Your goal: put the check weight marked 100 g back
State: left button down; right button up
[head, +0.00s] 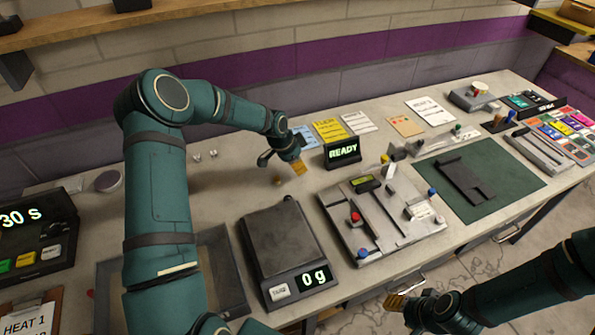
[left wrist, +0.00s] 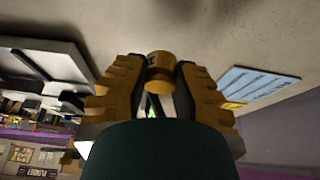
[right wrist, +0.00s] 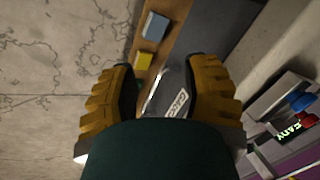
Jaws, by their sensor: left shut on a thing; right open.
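A small brass weight (left wrist: 160,68) is between the fingertips of my left gripper (left wrist: 158,82), which is shut on it. In the head view a small brass piece (head: 278,181), seemingly this weight, shows just below my left gripper (head: 287,166), over the bench behind the scale. I cannot tell whether it touches the bench, and I cannot read a 100 g mark on it. The scale (head: 280,240) has an empty pan and reads 0 g. My right gripper (right wrist: 162,88) is open and empty in front of the bench, and also shows in the head view (head: 398,300).
Two small pale pieces (head: 205,155) stand at the back left. A READY display (head: 342,152) is close to the right of my left gripper. A slotted fixture (head: 385,215) with coloured knobs and a green mat (head: 505,185) lie further right. A 30 s timer (head: 35,235) is far left.

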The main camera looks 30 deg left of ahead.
pick_arm(q)
jog(key=shift+f, duration=1.55)
jog(key=shift+f, duration=0.15)
jog(key=c, duration=0.9)
grip_release()
jog(key=shift+a+r, duration=0.15)
jog(key=shift+r, duration=0.4)
jog(key=v, duration=1.1)
jog(key=shift+s+r+p, duration=0.1)
jog(key=shift+p, duration=0.2)
